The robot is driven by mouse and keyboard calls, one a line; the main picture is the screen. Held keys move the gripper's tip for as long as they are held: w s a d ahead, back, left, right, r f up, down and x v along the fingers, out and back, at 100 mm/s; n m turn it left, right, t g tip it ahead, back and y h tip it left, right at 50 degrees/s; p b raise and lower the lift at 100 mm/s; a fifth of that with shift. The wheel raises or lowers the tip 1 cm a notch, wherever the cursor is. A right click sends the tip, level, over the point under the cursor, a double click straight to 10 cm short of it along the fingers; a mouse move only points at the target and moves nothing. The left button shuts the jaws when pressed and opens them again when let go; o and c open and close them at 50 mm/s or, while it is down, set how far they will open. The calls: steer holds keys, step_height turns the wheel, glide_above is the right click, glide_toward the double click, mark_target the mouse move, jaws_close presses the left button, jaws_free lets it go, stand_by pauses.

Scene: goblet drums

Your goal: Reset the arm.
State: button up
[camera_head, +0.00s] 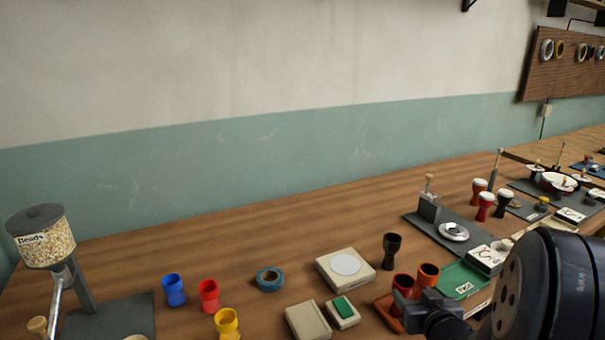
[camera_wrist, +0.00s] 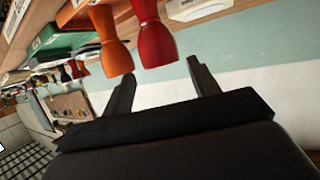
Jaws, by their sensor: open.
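My gripper (camera_wrist: 162,90) is open in the wrist view, with two dark fingers spread and nothing between them. In the head view my dark arm covers the lower right corner, and part of the gripper (camera_head: 428,305) shows there; its fingers are hard to make out. A red goblet drum (camera_wrist: 153,38) and an orange goblet drum (camera_wrist: 112,45) appear beyond the fingers in the wrist view, apart from them. In the head view the red drum (camera_head: 402,284) and the orange drum (camera_head: 427,275) stand close behind my gripper, over an orange-brown tray (camera_head: 384,311).
Blue (camera_head: 174,290), red (camera_head: 209,296) and yellow (camera_head: 227,323) drum shells stand at the left near a bead dispenser (camera_head: 42,240). A black drum (camera_head: 391,250), blue tape (camera_head: 269,279) and a white-disc box (camera_head: 346,268) are mid-bench. A green tray (camera_head: 462,281) lies beside my arm.

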mark_target(402, 276)
steer(key=x, duration=0.3)
steer(key=b+x, duration=0.1)
steer(key=x, duration=0.4)
steer(key=shift+w+f, duration=0.2)
steer(key=shift+f, duration=0.25)
step_height(402, 276, up, 3)
steer(key=shift+s+r+p, duration=0.1)
steer(key=shift+p, duration=0.45)
steer(key=shift+r, duration=0.5)
steer(key=shift+f, duration=0.1)
